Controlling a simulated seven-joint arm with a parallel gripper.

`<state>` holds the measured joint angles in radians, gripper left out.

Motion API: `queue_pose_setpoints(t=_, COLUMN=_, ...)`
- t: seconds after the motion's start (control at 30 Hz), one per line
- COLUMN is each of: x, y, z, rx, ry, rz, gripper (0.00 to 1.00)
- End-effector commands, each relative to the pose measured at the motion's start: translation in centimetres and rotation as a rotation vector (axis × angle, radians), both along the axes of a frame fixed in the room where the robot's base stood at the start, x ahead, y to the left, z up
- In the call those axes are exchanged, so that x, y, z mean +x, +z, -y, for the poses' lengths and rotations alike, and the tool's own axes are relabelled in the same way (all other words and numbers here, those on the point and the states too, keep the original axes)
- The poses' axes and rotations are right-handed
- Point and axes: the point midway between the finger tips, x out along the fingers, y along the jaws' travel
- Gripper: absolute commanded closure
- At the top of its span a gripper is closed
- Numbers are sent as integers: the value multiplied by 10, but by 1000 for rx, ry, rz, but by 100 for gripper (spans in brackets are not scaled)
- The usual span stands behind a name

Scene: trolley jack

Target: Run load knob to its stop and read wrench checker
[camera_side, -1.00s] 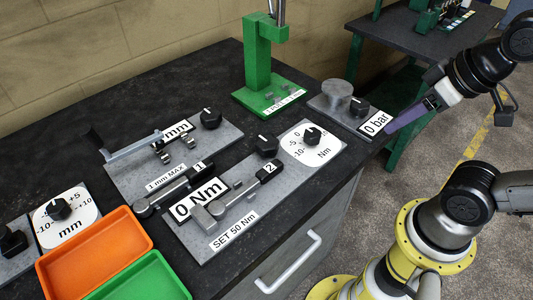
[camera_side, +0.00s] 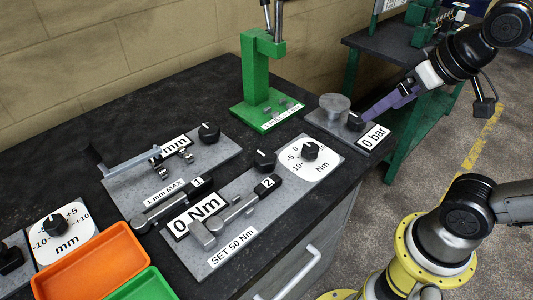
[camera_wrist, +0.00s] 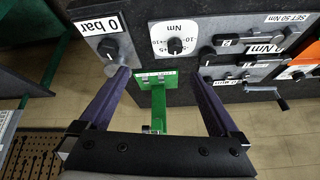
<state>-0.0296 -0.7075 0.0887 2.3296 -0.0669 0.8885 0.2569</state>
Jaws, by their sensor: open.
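The wrench checker plate (camera_side: 218,246), marked SET 50 Nm, lies on the dark bench and its readout (camera_side: 194,213) shows 0 Nm. It carries wrench 2 (camera_side: 238,208), a black knob (camera_side: 264,161) and an Nm dial (camera_side: 310,152). Which knob is the load knob is not labelled. My gripper (camera_side: 368,115) is open, its purple fingers at a different plate, beside the black knob (camera_side: 355,121) near the 0 bar readout (camera_side: 373,137). In the wrist view my gripper (camera_wrist: 158,76) has its left fingertip close to that knob (camera_wrist: 109,47); contact cannot be told.
A mm gauge plate (camera_side: 225,152) with wrench 1 lies left of the checker. Orange (camera_side: 95,265) and green (camera_side: 148,287) trays sit at front left. A second bench (camera_side: 395,38) stands at the back right.

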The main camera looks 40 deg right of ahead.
Motion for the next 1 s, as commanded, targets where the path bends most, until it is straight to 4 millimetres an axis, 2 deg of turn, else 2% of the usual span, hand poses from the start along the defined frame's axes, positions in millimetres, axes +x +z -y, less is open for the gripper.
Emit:
queue_pose_setpoints(t=0.03, x=19, y=7, z=-5, rx=8, ry=-9, rz=-6, gripper=2)
queue_pose_setpoints(t=0.17, x=70, y=14, z=-28, rx=19, ry=-14, rz=-27, gripper=2)
queue_pose_setpoints(t=0.3, x=116, y=1, z=-71, rx=2, ry=37, rz=-69, gripper=2)
queue_pose_setpoints(t=0.37, x=129, y=-10, z=-92, rx=-14, ry=78, rz=-92, gripper=2)
queue_pose_setpoints(t=0.43, x=136, y=-22, z=-112, rx=-36, ry=130, rz=-119, gripper=2)
queue_pose_setpoints(t=0.57, x=133, y=-38, z=-129, rx=-54, ry=178, rz=-157, gripper=2)
queue_pose_setpoints(t=0.77, x=136, y=-52, z=-131, rx=-55, ry=185, rz=-160, gripper=2)
queue_pose_setpoints(t=1.0, x=153, y=-93, z=-130, rx=-55, ry=183, rz=-161, gripper=2)
